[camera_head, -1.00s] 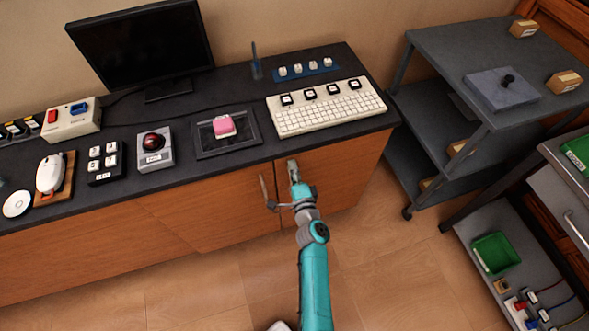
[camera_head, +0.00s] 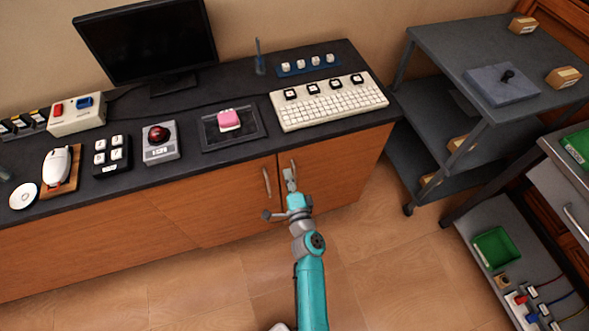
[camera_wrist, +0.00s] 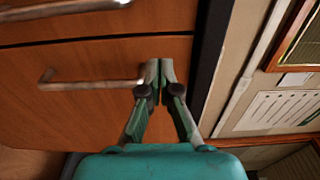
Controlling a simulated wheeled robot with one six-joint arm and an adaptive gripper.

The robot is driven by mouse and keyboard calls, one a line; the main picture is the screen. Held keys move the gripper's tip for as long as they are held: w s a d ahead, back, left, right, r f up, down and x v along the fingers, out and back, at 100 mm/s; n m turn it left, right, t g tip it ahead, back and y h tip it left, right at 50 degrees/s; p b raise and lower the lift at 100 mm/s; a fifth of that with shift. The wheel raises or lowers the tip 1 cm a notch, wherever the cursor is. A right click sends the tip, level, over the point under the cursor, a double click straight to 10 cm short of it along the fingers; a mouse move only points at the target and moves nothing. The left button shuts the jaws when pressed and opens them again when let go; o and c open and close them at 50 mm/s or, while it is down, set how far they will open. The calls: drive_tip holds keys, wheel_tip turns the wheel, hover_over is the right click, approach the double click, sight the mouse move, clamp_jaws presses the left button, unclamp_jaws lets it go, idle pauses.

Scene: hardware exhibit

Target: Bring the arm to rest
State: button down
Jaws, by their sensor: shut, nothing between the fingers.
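My teal arm reaches up from the bottom of the head view toward the wooden cabinet front. My gripper (camera_head: 289,180) is in front of the cabinet doors, just below the dark counter edge, near the two metal door handles. In the wrist view my gripper (camera_wrist: 159,72) has its fingertips together with nothing between them. A metal handle (camera_wrist: 90,82) lies to the left of the fingers there. I cannot tell whether the fingers touch the cabinet door (camera_wrist: 100,55).
The dark counter (camera_head: 190,170) carries a monitor (camera_head: 150,40), a keyboard (camera_head: 328,102), a pink block (camera_head: 229,120) on a tray and a red trackball (camera_head: 158,136). A grey cart (camera_head: 440,65) stands at the right. The floor (camera_head: 385,265) between is clear.

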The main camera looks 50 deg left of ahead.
drive_tip(key=shift+s+a, duration=0.2)
drive_tip(key=shift+s, duration=2.75)
drive_tip(key=s+d+f+n+t+h, duration=0.1)
drive_tip(key=d+f+t+h, duration=0.15)
drive_tip(key=d, duration=0.95)
drive_tip(key=s+d+f+t+h, duration=0.1)
drive_tip(key=d+h, duration=0.2)
drive_tip(key=d, duration=0.9)
drive_tip(key=s+d+f+n+t+h, duration=0.1)
drive_tip(key=d+f+h, duration=0.1)
drive_tip(key=d, duration=1.1)
drive_tip(key=s+d+r+t+h, duration=0.1)
drive_tip(key=s+d+r+h, duration=0.25)
drive_tip(key=d, duration=0.35)
drive_tip(key=s+d+r+t+h, duration=0.1)
drive_tip(key=s+d+r+h, duration=0.1)
drive_tip(key=s+d+r, duration=0.4)
drive_tip(key=s+d+r+n+h, duration=0.1)
drive_tip(key=s+d+r, duration=0.2)
drive_tip(key=r, duration=0.3)
drive_tip(key=s+d+r+n+h, duration=0.2)
drive_tip(key=s+d+r, duration=0.1)
drive_tip(key=r, duration=0.3)
drive_tip(key=shift+v, duration=0.95)
